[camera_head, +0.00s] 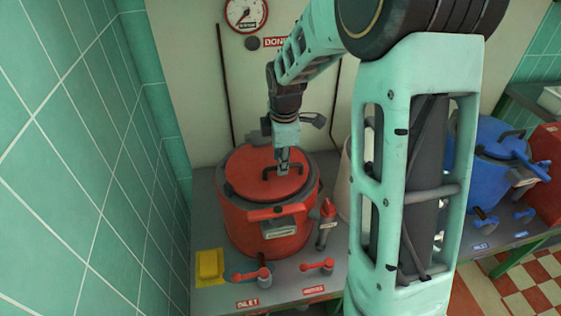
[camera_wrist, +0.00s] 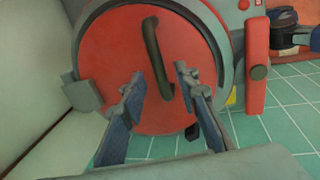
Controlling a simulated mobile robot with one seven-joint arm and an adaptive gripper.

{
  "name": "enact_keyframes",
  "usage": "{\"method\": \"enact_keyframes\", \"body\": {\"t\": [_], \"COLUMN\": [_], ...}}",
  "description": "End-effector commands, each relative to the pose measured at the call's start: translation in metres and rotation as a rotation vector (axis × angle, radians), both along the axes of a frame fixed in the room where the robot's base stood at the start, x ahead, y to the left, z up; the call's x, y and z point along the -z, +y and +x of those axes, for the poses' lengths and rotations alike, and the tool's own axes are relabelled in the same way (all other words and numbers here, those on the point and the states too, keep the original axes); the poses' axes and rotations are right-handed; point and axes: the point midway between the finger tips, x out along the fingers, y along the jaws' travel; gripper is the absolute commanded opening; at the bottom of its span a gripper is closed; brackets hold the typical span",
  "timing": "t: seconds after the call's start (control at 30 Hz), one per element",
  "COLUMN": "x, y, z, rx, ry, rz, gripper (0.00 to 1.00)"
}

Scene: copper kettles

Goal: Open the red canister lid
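The red canister (camera_head: 262,225) stands on the grey counter, with its round red lid (camera_head: 245,178) lying flat on top. A dark handle (camera_head: 268,174) arches from the lid. In the wrist view the lid (camera_wrist: 112,62) fills the middle, and its handle (camera_wrist: 152,50) runs up between and beyond my fingers. My gripper (camera_head: 283,166) is at the handle in the head view. In the wrist view my gripper's (camera_wrist: 160,85) two fingers are apart, one on each side of the handle's near end. I cannot tell whether either finger touches it.
Red valve levers (camera_head: 318,265) and a yellow block (camera_head: 209,265) sit in front of the canister. A red-handled tap (camera_head: 327,220) stands to its right. A gauge (camera_head: 246,12) hangs on the back wall. A blue canister (camera_head: 490,170) is farther right. A tiled wall is close on the left.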

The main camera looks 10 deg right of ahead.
Motion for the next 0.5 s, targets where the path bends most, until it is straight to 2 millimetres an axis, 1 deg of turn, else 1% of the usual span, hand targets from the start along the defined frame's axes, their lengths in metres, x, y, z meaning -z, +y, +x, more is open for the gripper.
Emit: {"method": "enact_keyframes", "body": {"t": [0.03,0.13,0.4,0.47,0.5], "x": [0.0045,0.0092,0.0102,0.0101,0.0101], "y": [0.0001,-0.0001,-0.0002,-0.0002,-0.0002], "z": [0.0006,0.0015,0.0021,0.002,0.002], "rx": [0.0,0.0,0.001,0.001,0.001], "ry": [0.001,0.001,-0.001,-0.001,-0.001], "rz": [0.0,-0.001,-0.001,-0.001,-0.001], "gripper": [0.29,0.29,0.29,0.23,0.19]}}
